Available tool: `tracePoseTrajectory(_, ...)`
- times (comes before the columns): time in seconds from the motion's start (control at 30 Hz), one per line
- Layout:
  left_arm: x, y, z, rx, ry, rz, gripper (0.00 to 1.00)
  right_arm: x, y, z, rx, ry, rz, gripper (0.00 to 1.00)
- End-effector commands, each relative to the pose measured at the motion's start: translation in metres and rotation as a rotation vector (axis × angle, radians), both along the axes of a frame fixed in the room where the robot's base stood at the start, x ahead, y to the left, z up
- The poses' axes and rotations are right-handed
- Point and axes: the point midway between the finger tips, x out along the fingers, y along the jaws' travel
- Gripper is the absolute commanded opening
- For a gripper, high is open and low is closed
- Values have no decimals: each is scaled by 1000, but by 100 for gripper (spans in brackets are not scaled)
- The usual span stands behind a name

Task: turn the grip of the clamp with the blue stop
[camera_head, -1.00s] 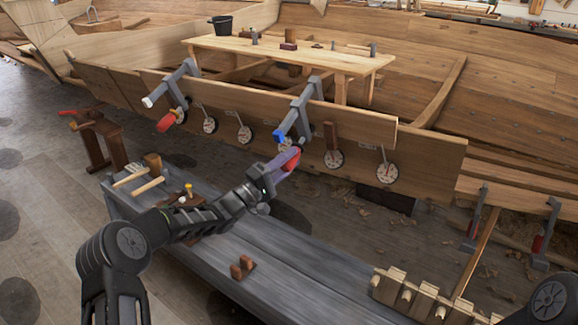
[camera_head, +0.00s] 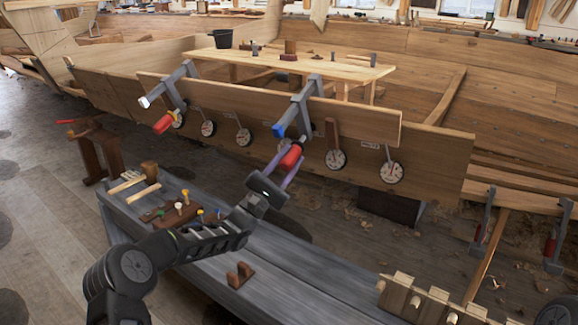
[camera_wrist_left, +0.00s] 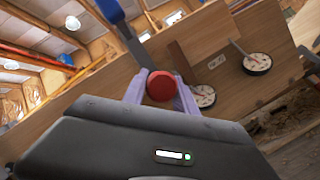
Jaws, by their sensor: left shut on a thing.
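The clamp (camera_head: 300,104) with the blue stop (camera_head: 278,130) hangs over the top edge of the plank, right of the clamp with the white stop (camera_head: 145,102). Its red grip (camera_head: 291,157) hangs below, tilted. My left gripper (camera_head: 286,168) is shut on this grip, one lilac finger on each side. In the left wrist view the round red end of the grip (camera_wrist_left: 161,86) sits between the fingertips, with the blue stop (camera_wrist_left: 108,9) above. My right gripper is not in view.
Round dials (camera_head: 336,159) hang along the plank (camera_head: 420,152) beside the clamp. A grey bench (camera_head: 300,275) lies below my left arm, with a rack of pegs (camera_head: 180,212) and a brown block (camera_head: 240,274). A wooden table (camera_head: 330,66) stands behind the plank.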

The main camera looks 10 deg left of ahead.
Motion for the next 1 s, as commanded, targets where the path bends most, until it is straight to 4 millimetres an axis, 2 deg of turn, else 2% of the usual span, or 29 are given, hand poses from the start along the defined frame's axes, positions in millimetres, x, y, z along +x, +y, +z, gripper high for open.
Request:
tracePoseTrajectory(0.6,1,1,1,-60,17,-19,0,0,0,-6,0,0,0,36)
tracePoseTrajectory(0.63,1,1,1,-61,16,-19,34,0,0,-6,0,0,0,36)
tracePoseTrajectory(0.9,0,0,1,-60,17,-20,56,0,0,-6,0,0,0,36)
tracePoseTrajectory(1.0,0,0,0,-60,17,-20,56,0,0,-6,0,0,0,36)
